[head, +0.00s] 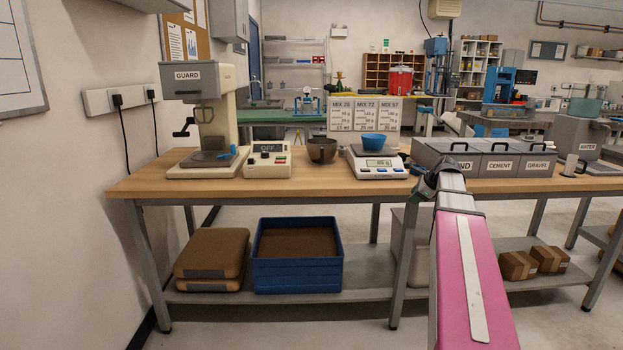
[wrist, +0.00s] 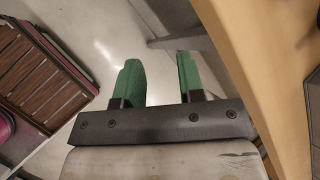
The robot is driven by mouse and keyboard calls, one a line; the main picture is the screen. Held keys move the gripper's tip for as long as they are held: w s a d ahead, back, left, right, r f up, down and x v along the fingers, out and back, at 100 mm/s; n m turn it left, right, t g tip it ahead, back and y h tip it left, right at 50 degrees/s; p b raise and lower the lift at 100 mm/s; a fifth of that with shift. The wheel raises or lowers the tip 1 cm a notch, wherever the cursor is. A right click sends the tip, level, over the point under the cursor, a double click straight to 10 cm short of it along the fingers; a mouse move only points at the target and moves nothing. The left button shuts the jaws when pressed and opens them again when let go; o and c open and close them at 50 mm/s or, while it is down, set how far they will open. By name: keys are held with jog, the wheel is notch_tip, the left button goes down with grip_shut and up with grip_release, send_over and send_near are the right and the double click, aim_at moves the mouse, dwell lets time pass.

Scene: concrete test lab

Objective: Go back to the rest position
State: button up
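My gripper (wrist: 158,75) shows in the wrist view with its two green fingers apart and nothing between them. Bare floor shows behind the fingers. In the head view my pink arm reaches forward from the lower right to the front edge of the workbench (head: 290,190). The gripper end is dark and small there, in front of the grey ingredient bins (head: 432,149), and whether it touches the bench cannot be told.
On the bench stand a guarded press (head: 208,115), a control box (head: 268,160), a dark cup (head: 322,150), and a scale (head: 377,166) bearing a blue bowl (head: 377,132). Below are a blue crate (head: 297,275), sacks (head: 212,255) and cartons (head: 518,265). Floor in front is clear.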

jog(key=s+a+f+n+g+h, duration=0.1)
jog(key=s+a+f+n+g, duration=0.1)
jog(key=s+a+f+n, duration=0.4)
jog(key=s+a+f+n+g+h, duration=0.1)
jog(key=s+a+f+n+g, duration=0.1)
jog(key=s+a+f+n, duration=0.5)
jog(key=s+a+f+n+g+h, duration=0.2)
jog(key=s+a+f+n, duration=0.4)
jog(key=f, duration=1)
jog(key=s+n, duration=0.3)
jog(key=s, duration=0.2)
jog(key=shift+s+a, duration=0.15)
jog(key=shift+a, duration=0.2)
jog(key=shift+c, duration=0.4)
grip_shut()
